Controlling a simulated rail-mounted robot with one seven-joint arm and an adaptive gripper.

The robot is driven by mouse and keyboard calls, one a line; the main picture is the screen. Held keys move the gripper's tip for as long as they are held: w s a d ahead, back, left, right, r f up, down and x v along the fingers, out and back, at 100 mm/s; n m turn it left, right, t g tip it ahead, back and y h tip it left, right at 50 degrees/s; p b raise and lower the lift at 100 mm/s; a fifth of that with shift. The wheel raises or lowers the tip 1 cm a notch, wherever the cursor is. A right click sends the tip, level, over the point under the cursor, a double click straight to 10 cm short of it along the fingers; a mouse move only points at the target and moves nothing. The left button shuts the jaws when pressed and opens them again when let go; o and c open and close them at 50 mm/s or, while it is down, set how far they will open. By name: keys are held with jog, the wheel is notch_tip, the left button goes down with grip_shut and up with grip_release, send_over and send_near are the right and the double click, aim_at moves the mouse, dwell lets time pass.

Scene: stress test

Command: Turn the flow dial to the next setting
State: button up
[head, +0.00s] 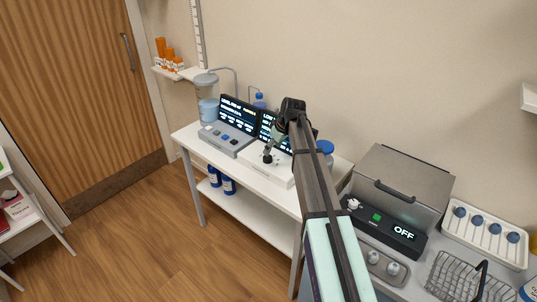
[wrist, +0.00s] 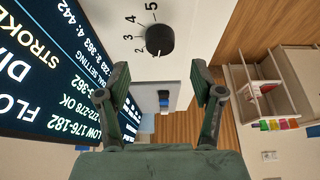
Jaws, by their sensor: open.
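The flow dial (wrist: 159,40) is a round black knob on a white panel, with the numbers 2, 3, 4 and 5 printed around it. A small pale mark shows at its lower edge in the wrist view, near the 2 side. My gripper (wrist: 160,70) is open, its two dark green fingers apart on either side below the dial in the picture. Nothing is between them, and they do not visibly touch the dial. In the head view my gripper reaches over the white unit (head: 280,172) on the bench; the dial is hard to make out there.
A dark screen with white text (wrist: 52,62) lies close beside my left finger. In the head view a grey console (head: 226,140) and a blue-liquid vessel (head: 208,103) stand left of the white unit. A blue-capped bottle (head: 326,148) and a grey lidded machine reading OFF (head: 400,178) are right.

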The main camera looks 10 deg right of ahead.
aim_at(268, 157)
jog(key=shift+p+x, duration=0.6)
jog(key=shift+x, duration=2.6)
jog(key=shift+s, duration=0.1)
jog(key=c, duration=1.1)
